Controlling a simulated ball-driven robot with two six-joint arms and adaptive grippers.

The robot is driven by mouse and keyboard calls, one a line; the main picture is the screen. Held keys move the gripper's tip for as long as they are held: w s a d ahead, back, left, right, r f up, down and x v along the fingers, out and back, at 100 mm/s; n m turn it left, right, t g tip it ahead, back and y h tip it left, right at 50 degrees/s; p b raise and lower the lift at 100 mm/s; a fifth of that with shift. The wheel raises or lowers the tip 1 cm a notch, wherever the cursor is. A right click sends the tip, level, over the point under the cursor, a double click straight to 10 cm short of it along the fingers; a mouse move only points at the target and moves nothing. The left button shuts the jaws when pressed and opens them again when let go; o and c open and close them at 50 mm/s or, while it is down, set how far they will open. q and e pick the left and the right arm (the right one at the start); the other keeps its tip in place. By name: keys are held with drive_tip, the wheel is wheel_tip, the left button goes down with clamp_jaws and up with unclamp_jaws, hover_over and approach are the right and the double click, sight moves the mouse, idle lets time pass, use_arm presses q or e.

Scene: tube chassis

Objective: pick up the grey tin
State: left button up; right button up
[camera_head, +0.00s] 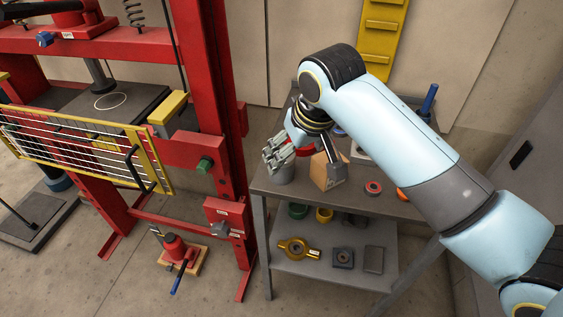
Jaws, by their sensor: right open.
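The grey tin (282,174) stands upright on the left end of the grey shelf table's top (318,198). My right arm reaches in from the right. Its gripper (277,156) is open, right above and at the tin, with its fingers overlapping the tin's upper part in this view. I cannot tell whether the fingers touch it. My left gripper is not in view.
A red ring (373,188) lies farther right on the top. The lower shelf holds a brass part (297,249) and several others. A red press frame (231,150) stands left of the table.

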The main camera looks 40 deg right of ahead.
drive_tip(key=w+f, duration=0.4)
drive_tip(key=shift+d+f, duration=0.1)
drive_tip(key=shift+d, duration=0.2)
drive_tip(key=x, duration=0.6)
drive_tip(key=shift+w, duration=0.15)
drive_tip(key=c, duration=1.4)
